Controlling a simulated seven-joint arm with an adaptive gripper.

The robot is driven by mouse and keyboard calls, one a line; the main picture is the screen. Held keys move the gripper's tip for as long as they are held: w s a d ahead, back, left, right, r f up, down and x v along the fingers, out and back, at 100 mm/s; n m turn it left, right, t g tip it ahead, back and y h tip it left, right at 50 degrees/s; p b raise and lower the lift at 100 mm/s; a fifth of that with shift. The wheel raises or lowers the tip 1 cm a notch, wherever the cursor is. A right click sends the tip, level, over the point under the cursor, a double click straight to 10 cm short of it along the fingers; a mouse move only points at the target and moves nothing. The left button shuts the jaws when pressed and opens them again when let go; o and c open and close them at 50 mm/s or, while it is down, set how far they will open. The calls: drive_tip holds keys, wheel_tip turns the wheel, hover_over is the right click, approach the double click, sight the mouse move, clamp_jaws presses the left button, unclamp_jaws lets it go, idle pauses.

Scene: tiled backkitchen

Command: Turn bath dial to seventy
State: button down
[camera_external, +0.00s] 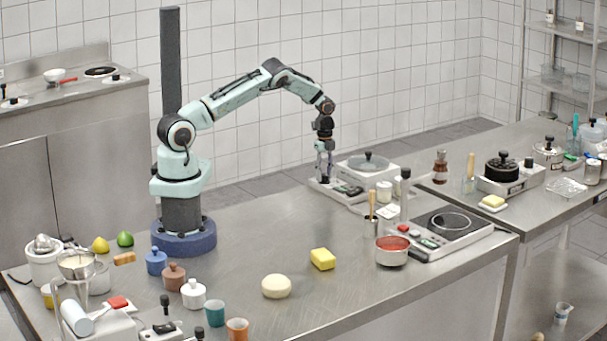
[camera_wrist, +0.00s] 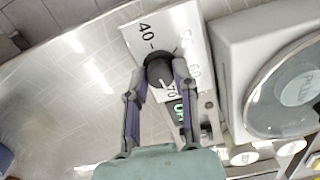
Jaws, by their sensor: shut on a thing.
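The bath dial (camera_wrist: 159,66) is a dark round knob on a white panel (camera_wrist: 148,22) in the wrist view. Printed marks 40, 50, 60 and 70 stand around it. A pale pointer line on the knob points down and slightly right, towards the 70; its exact alignment is hard to tell. My gripper (camera_wrist: 161,76) is shut on the dial, one finger on each side. In the external view my gripper (camera_external: 324,177) points down at the panel's left end, and the dial is largely hidden. The white bath (camera_external: 367,170) stands right beside it, with a round lid.
A green-lit display (camera_wrist: 180,111) sits beside the 70 mark. A hotplate (camera_external: 450,222), a red-filled pan (camera_external: 393,250) and a tall black-topped post (camera_external: 405,195) stand right of the panel. The counter between my base and the panel is clear.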

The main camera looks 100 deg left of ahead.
sight(324, 174)
drive_tip(key=shift+f, duration=0.1)
drive_tip(key=c, duration=0.9)
unclamp_jaws()
drive_tip(key=shift+o, duration=0.2)
wheel_tip(324, 174, up, 12)
